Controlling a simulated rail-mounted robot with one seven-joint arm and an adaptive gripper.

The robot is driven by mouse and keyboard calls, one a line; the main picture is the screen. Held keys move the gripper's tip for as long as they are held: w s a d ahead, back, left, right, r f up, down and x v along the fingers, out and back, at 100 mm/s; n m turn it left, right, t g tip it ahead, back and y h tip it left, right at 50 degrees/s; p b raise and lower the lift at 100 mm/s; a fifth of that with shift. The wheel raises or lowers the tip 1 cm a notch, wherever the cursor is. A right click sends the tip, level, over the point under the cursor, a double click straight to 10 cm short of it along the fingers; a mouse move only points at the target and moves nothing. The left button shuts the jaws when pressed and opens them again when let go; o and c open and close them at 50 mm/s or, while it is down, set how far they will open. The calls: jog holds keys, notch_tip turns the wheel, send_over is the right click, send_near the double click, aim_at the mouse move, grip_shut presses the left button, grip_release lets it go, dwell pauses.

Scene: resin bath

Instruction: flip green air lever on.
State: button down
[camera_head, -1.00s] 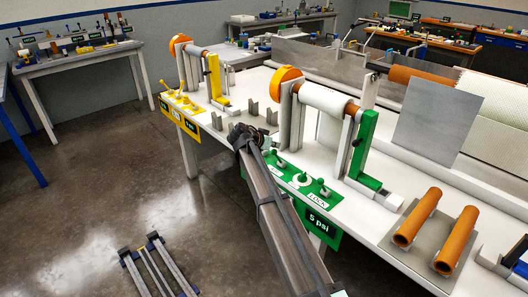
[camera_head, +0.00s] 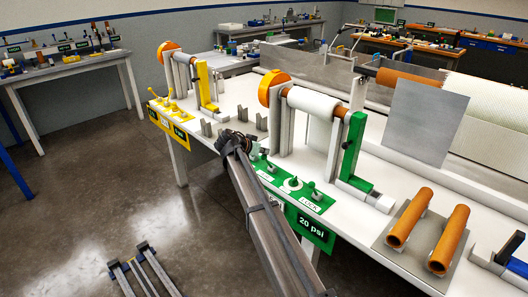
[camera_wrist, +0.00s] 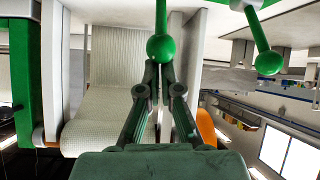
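The green control panel (camera_head: 305,197) lies along the near table edge, with a white round dial (camera_head: 292,184) in its middle and a green lever (camera_head: 312,191) by the LOCK label. The panel's left end, where the air lever stands, is partly covered by my gripper (camera_head: 247,146). In the wrist view a green ball-ended lever (camera_wrist: 161,48) is straight ahead, its ball at my fingertips (camera_wrist: 159,74). The fingers are drawn together with hardly any gap; whether they touch the ball is unclear. A second green ball-ended lever (camera_wrist: 268,62) is at the upper right.
A green pressure sign (camera_head: 311,229) reads 20 psi. A green upright (camera_head: 352,146) and a white roller (camera_head: 314,103) stand behind the panel. A yellow lever panel (camera_head: 173,114) is at the left. Orange tubes (camera_head: 409,217) lie on a plate at the right.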

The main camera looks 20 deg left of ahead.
jog(key=w+r+b+v, duration=0.1)
jog(key=v, duration=0.8)
jog(key=shift+a+r, duration=0.2)
jog(key=shift+r, duration=0.1)
